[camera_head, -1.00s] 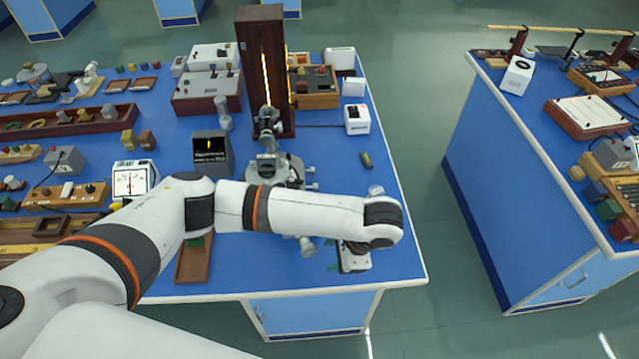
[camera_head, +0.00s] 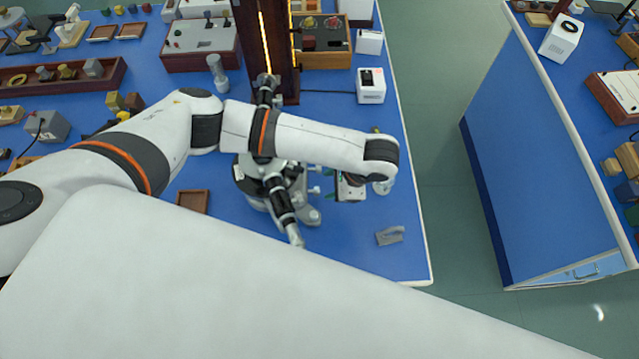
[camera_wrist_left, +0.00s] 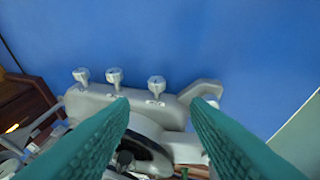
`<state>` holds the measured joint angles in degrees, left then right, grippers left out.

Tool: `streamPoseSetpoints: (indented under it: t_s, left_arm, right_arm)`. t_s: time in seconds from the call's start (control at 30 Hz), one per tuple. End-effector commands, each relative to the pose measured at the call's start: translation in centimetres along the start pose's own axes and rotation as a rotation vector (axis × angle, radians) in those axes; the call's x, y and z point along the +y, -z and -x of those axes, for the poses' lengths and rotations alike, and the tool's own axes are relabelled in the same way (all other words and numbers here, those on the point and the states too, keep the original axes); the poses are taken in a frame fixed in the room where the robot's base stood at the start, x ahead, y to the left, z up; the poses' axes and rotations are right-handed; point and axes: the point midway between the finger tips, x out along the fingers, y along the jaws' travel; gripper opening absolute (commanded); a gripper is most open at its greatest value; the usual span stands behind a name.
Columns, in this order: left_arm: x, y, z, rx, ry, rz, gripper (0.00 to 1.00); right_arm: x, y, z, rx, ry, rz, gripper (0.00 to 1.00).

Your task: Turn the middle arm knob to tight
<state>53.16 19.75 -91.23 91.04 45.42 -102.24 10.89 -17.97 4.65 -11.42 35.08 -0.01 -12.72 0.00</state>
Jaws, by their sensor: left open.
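The spectrometer (camera_head: 252,184) stands on the blue bench, partly hidden under my left arm. In the left wrist view three small silver knobs stand in a row on its grey arm (camera_wrist_left: 95,103). The middle knob (camera_wrist_left: 114,77) is between the left knob (camera_wrist_left: 81,76) and the right knob (camera_wrist_left: 156,86). My left gripper (camera_wrist_left: 161,102) has green ribbed fingers, open and empty. The right knob shows between its fingertips; the middle knob shows just beyond the left finger's tip.
A grey bracket-like piece (camera_head: 390,235) lies near the bench's right edge. A white box (camera_head: 370,86) and a dark wooden lamp housing (camera_head: 266,40) stand behind. A brown tray (camera_head: 193,201) lies left of the spectrometer. An aisle separates the right bench (camera_head: 530,150).

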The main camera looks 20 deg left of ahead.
Motion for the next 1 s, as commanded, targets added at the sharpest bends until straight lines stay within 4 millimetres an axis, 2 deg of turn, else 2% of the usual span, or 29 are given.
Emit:
streamPoseSetpoints:
  t_s: [0.07,0.17,0.4,0.57,0.8,0.87,1.0]
  left_arm:
    - [0.1,0.2,-1.6,0.005,0.0,0.001,0.43]
    - [0.1,0.2,-3.6,0.005,0.0,0.001,0.43]
    - [0.1,0.1,-6.9,0.001,-0.001,0.0,0.43]
    - [0.0,0.0,-7.7,-0.001,-0.001,-0.001,0.43]
    - [0.0,0.0,-7.8,-0.001,-0.001,-0.001,0.43]
    - [0.0,0.0,-7.8,-0.001,-0.001,0.0,0.35]
    - [0.0,0.0,-7.8,-0.001,-0.001,0.0,0.12]
  right_arm:
    - [-0.1,0.6,0.7,0.009,0.001,0.001,0.36]
    - [-0.2,0.3,1.1,0.005,0.003,0.001,0.36]
    - [-0.7,-2.6,1.5,-0.04,0.008,0.001,0.36]
    - [-0.6,-2.6,1.6,-0.038,0.007,0.001,0.36]
    - [0.0,-1.5,1.6,-0.022,-0.001,-0.001,0.36]
    - [0.2,-1.4,1.6,-0.021,-0.003,-0.001,0.36]
    - [0.3,-1.4,1.5,-0.021,-0.004,-0.002,0.36]
